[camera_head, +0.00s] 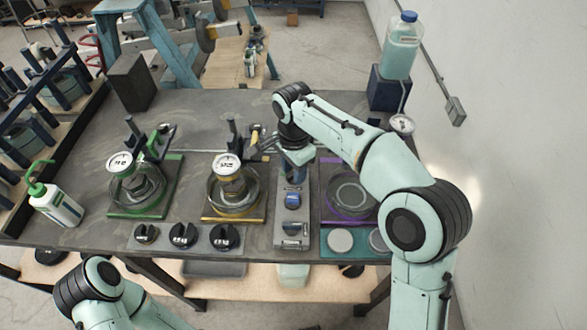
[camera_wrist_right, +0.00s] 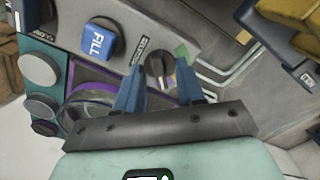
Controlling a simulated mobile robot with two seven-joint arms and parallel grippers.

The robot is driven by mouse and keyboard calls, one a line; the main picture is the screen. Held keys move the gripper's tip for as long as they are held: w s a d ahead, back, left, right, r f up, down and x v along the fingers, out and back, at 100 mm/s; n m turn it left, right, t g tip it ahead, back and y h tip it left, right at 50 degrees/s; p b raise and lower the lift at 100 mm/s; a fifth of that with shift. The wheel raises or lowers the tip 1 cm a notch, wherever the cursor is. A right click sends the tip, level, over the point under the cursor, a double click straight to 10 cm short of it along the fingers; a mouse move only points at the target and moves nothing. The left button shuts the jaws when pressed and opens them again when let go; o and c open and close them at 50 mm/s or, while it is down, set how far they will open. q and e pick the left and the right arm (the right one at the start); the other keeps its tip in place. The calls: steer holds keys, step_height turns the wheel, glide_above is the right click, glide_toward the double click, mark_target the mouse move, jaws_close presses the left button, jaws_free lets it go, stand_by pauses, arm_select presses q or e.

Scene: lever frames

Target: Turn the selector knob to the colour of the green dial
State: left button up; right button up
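The selector knob (camera_wrist_right: 158,68) is a dark round knob on the grey control panel, with a green patch (camera_wrist_right: 182,53) beside it. In the right wrist view my right gripper (camera_wrist_right: 160,76) is open, with its blue fingers on either side of the knob; I cannot tell if they touch it. In the head view my right gripper (camera_head: 293,174) points down at the far end of the panel and hides the knob. The green dial (camera_head: 121,163) is a white round gauge above a green-edged base at the left. My left gripper is out of view; only my left arm shows.
A blue FILL button (camera_head: 292,200) sits on the panel (camera_head: 291,240) near the knob. A yellow-edged station with a gauge (camera_head: 227,166) and a purple-edged station (camera_head: 333,203) flank the panel. Several black knobs (camera_head: 183,236) line the front. A bottle (camera_head: 55,204) stands at left.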

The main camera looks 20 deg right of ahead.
jaws_close()
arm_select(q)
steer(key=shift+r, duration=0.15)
arm_select(e)
steer(key=n+p, duration=0.2)
steer(key=n, duration=0.1)
steer(key=shift+r, duration=0.15)
steer(key=n+p, duration=0.2)
steer(key=n, duration=0.3)
steer(key=n+p, duration=0.2)
steer(key=n, duration=0.4)
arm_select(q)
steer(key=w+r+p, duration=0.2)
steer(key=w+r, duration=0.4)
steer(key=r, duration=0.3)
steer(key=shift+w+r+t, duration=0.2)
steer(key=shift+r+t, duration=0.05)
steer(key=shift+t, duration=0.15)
arm_select(e)
steer(key=n, duration=0.5)
steer(key=shift+n, duration=0.4)
